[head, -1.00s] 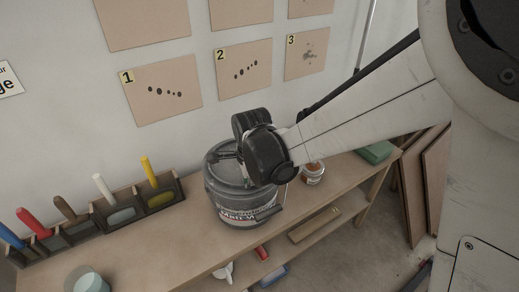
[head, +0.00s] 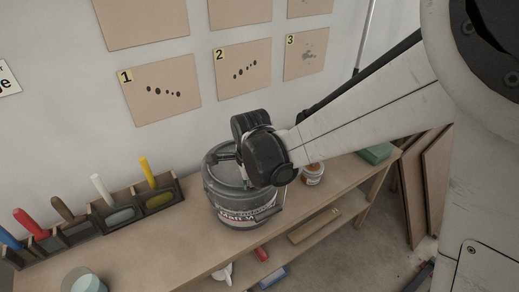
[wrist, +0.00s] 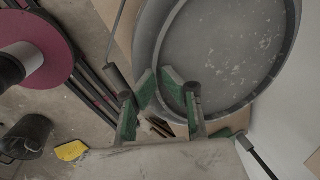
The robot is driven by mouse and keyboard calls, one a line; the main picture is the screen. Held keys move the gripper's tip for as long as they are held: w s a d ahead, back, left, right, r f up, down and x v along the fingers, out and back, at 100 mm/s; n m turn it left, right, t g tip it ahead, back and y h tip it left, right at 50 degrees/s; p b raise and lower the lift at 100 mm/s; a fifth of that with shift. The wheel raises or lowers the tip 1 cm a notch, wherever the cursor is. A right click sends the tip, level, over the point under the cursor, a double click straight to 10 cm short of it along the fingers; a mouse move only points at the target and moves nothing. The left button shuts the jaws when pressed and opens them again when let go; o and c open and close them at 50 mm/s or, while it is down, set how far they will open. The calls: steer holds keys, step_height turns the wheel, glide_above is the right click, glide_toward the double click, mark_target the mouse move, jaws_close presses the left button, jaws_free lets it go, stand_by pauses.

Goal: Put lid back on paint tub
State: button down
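The paint tub (head: 235,212) is a grey, labelled bucket standing upright on the workbench. A round grey, speckled disc with a raised rim, apparently the lid (wrist: 225,50), is at its top. I cannot tell whether it is seated. My gripper (head: 243,182) is at the right part of the tub's top, hiding some of it. In the wrist view, its green-padded fingers (wrist: 160,76) are close together with the disc's rim between them. Whether they press on the rim is unclear. The tub's bail handle grip (wrist: 120,80) shows beside the left finger.
A rack with coloured-handled tools (head: 110,210) stands at the left of the workbench (head: 165,245). A small jar (head: 312,174) and a green block (head: 376,153) are right of the tub. A glass-like cup (head: 85,282) is at the front left. Sample boards hang on the wall behind.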

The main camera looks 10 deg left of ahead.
steer(key=shift+f, duration=0.1)
steer(key=c, duration=1.5)
jaws_free()
steer(key=shift+w+a+p+v, duration=0.1)
steer(key=shift+w+p+v, duration=0.1)
steer(key=shift+p+v, duration=0.7)
steer(key=shift+w+a+p+v, duration=0.15)
steer(key=shift+w+p+v, duration=0.15)
steer(key=shift+v, duration=1.1)
steer(key=shift+w+a+p+v, duration=0.15)
steer(key=shift+p+v, duration=0.45)
steer(key=shift+v, duration=0.5)
steer(key=shift+r, duration=0.25)
